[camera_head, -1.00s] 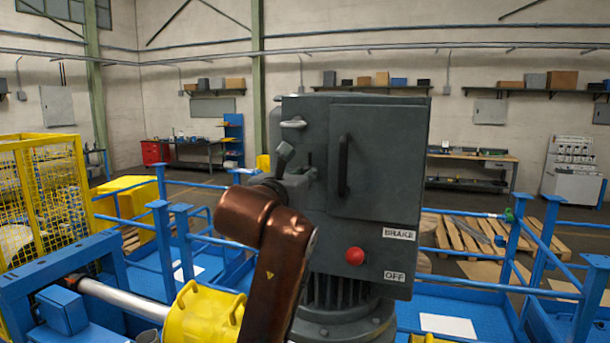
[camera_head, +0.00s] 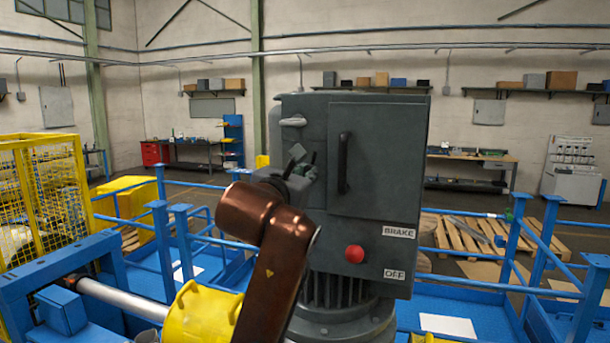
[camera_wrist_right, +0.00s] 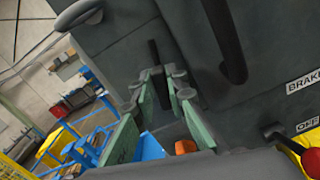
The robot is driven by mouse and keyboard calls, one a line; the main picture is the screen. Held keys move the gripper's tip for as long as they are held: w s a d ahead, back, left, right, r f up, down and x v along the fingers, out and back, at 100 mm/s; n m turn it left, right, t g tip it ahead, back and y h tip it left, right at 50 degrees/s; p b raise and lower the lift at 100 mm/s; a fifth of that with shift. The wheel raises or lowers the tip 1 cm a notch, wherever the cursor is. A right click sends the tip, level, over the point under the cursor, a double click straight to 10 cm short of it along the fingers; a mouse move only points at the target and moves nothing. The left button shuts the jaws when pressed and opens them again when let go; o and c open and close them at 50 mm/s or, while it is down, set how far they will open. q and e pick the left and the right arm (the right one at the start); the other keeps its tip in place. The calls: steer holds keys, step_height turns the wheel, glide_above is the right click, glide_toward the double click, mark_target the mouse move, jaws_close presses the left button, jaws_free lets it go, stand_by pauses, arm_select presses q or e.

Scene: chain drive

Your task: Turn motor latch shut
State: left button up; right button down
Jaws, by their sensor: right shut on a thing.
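The motor housing (camera_head: 380,185) is a dark grey box above a finned motor (camera_head: 340,292). The motor latch (camera_head: 313,158) is a small black bar at the housing's left side, mostly hidden by my gripper in the head view. In the right wrist view the latch (camera_wrist_right: 154,52) stands out as a black bar between my fingertips. My right gripper (camera_head: 307,170) is at the housing's left side. Its green-padded fingers (camera_wrist_right: 163,74) are closed around the lower part of the bar. My left gripper is not in view.
The housing's door has a black handle (camera_head: 343,163) just right of my gripper. A red knob (camera_head: 354,255) and BRAKE and OFF labels are lower on the front. A grey loop (camera_head: 293,122) sits above my gripper. Blue railings (camera_head: 165,250) and a yellow cage (camera_head: 45,190) lie left.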

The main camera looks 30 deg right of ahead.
steer(key=shift+s+d+f+m+b, duration=0.15)
steer(key=shift+m+b, duration=0.4)
steer(key=shift+m, duration=1.95)
steer(key=shift+s+d+f+m+b, duration=0.1)
steer(key=shift+f+m+b, duration=0.35)
steer(key=shift+m, duration=2.05)
steer(key=shift+s+d+f+m+b, duration=0.15)
steer(key=shift+m+b, duration=0.5)
steer(key=shift+m, duration=1.85)
steer(key=shift+a+r, duration=0.1)
steer(key=shift+r, duration=0.05)
steer(key=c, duration=1.9)
jaws_free()
steer(key=shift+w, duration=0.1)
steer(key=shift+c, duration=0.2)
